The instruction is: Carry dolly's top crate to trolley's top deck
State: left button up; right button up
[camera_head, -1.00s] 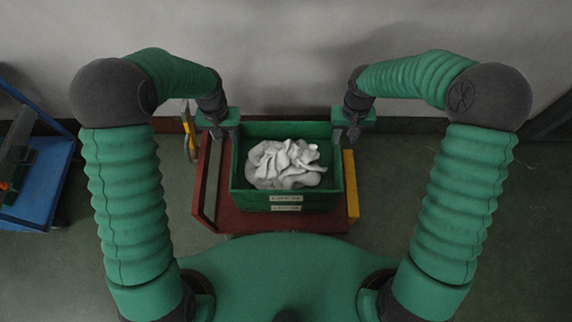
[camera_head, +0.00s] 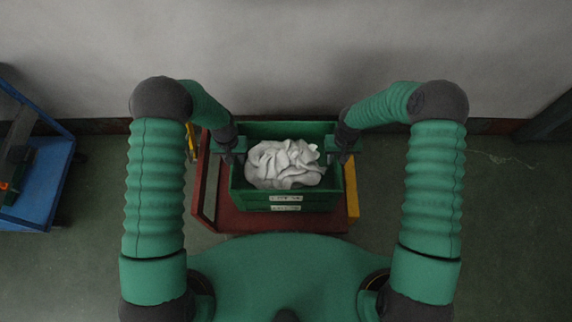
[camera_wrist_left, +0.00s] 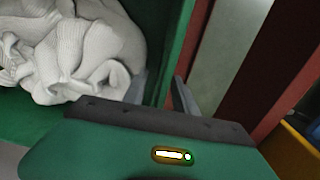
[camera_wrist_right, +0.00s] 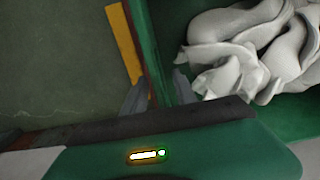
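The green top crate (camera_head: 285,129), full of white socks (camera_head: 285,164), sits on the red dolly (camera_head: 233,219), with two white labels on its near side, one above the other. My left gripper (camera_head: 237,155) is at its left wall; in the left wrist view my left gripper (camera_wrist_left: 160,92) has one finger inside and one outside the wall, apart. My right gripper (camera_head: 338,155) is at its right wall; in the right wrist view my right gripper (camera_wrist_right: 158,91) straddles that wall, fingers apart. The blue trolley (camera_head: 45,184) stands at the far left, partly cut off.
A yellow part (camera_head: 351,188) stands at the dolly's right side. A pale wall (camera_head: 285,60) runs behind the dolly. Green floor is free between trolley and dolly and on the right. Dark items (camera_head: 18,160) lie on the trolley.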

pick_arm(q)
jog(key=shift+c, duration=0.3)
pick_arm(e)
jog(key=shift+c, duration=0.3)
pick_arm(q)
grip_shut()
pick_arm(e)
grip_shut()
jog(key=shift+r, duration=0.1)
dwell(0.4)
